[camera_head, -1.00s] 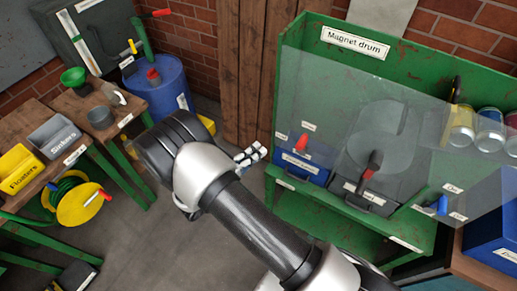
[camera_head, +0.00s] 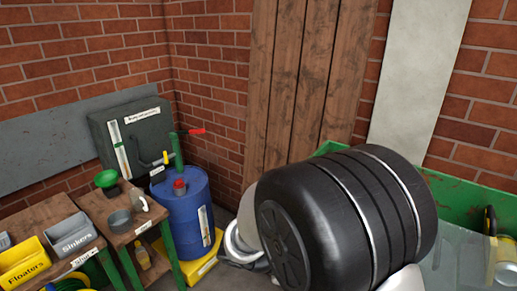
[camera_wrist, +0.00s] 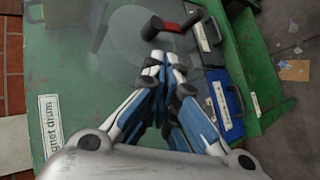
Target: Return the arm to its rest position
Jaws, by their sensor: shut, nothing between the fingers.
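My gripper (camera_wrist: 166,66) shows in the wrist view with its blue and white fingers together and nothing between them. It hangs over the green magnet drum cabinet (camera_wrist: 62,60); I cannot tell how far above. In the head view my arm's large black and white joint fills the middle right, and my gripper is hidden from that view. The same cabinet (camera_head: 457,197) is partly covered by my arm there.
In the head view a blue barrel (camera_head: 180,215), a grey bin of sinkers (camera_head: 70,235) and a yellow bin of floaters (camera_head: 22,266) stand left. Brick walls (camera_head: 215,75) close the back.

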